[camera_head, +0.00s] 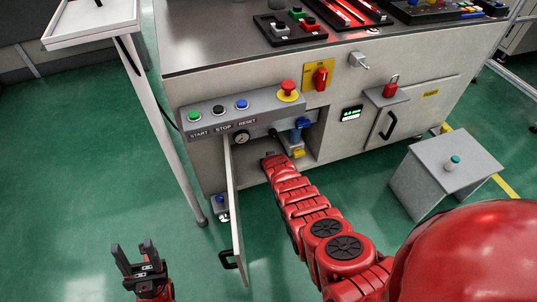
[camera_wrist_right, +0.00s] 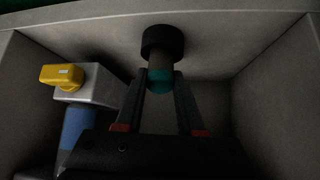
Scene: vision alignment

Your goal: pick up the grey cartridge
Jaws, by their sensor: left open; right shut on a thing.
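In the right wrist view a grey cartridge (camera_wrist_right: 160,63) with a teal end sits against a black round collar (camera_wrist_right: 163,41) on the compartment wall. My right gripper (camera_wrist_right: 160,80) is shut on it, one finger on each side. In the head view my right arm reaches into the open cabinet compartment, and its fingers and that cartridge cannot be made out. A pale cartridge-like piece (camera_head: 449,164) with a teal top stands on the grey stool (camera_head: 432,187) at the right. My left gripper (camera_head: 136,254) is open and empty above the floor at lower left.
The open cabinet door (camera_head: 234,215) hangs left of my right arm. A white side table (camera_head: 92,22) is at upper left. Green floor is clear at left.

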